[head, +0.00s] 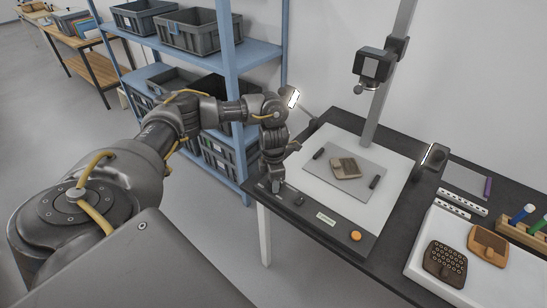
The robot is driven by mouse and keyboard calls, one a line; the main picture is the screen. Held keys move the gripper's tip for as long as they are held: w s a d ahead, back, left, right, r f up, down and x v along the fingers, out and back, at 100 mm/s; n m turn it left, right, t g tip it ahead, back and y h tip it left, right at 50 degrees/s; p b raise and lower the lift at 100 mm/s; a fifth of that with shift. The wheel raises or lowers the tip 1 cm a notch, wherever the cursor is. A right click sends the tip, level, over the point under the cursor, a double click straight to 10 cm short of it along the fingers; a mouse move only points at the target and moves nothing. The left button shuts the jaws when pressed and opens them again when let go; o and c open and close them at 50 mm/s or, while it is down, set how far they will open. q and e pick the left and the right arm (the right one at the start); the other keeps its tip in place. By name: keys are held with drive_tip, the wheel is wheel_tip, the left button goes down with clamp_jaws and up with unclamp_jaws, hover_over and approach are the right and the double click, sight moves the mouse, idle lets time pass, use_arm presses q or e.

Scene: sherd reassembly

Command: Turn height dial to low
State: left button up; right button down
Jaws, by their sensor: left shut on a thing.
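My left gripper (278,188) reaches down to the left end of the dark control strip (340,228) along the front of the copy stand. It is shut on a small dial there, which the fingers mostly hide. I cannot read the dial's setting or its label. A second small dark knob (300,199) sits just right of the gripper, apart from it. An orange button (355,236) and a pale label (326,219) are further right on the strip. My right gripper is not in view.
A sherd (345,168) lies on the grey plate (368,198) of the stand, below a camera (372,66) on a column. A lamp (431,158) stands at the right. A white tray (425,268) holds more sherds. A blue shelf (236,110) with crates stands behind my arm.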

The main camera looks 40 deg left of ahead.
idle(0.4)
use_arm(q)
drive_tip(key=o, duration=1)
drive_tip(key=shift+c, duration=0.2)
drive_tip(key=shift+r, duration=0.1)
wheel_tip(320, 180, up, 11)
drive_tip(key=p, duration=0.2)
drive_tip(key=shift+f, duration=0.2)
